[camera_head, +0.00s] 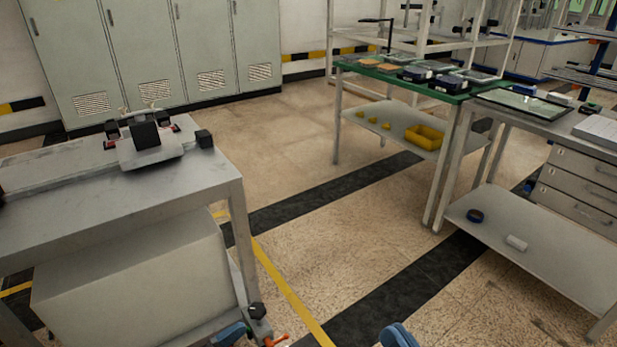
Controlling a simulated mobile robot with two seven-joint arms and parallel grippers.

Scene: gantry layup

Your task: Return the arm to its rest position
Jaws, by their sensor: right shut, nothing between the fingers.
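My right gripper (398,336) shows only as a blue rounded piece cut off by the bottom edge, right of centre. It is shut and empty, over the floor and apart from the tables. Its fingertips are not clearly seen. My left gripper cannot be made out. Blue, black and orange parts (238,332) show at the bottom edge left of centre; I cannot tell what they belong to.
A grey metal table (70,208) with a black-and-grey device (148,140) stands at left. A green-topped table (345,66) and a grey workbench (500,103) with drawers stand at right. Grey cabinets (140,45) line the back. The floor between is clear.

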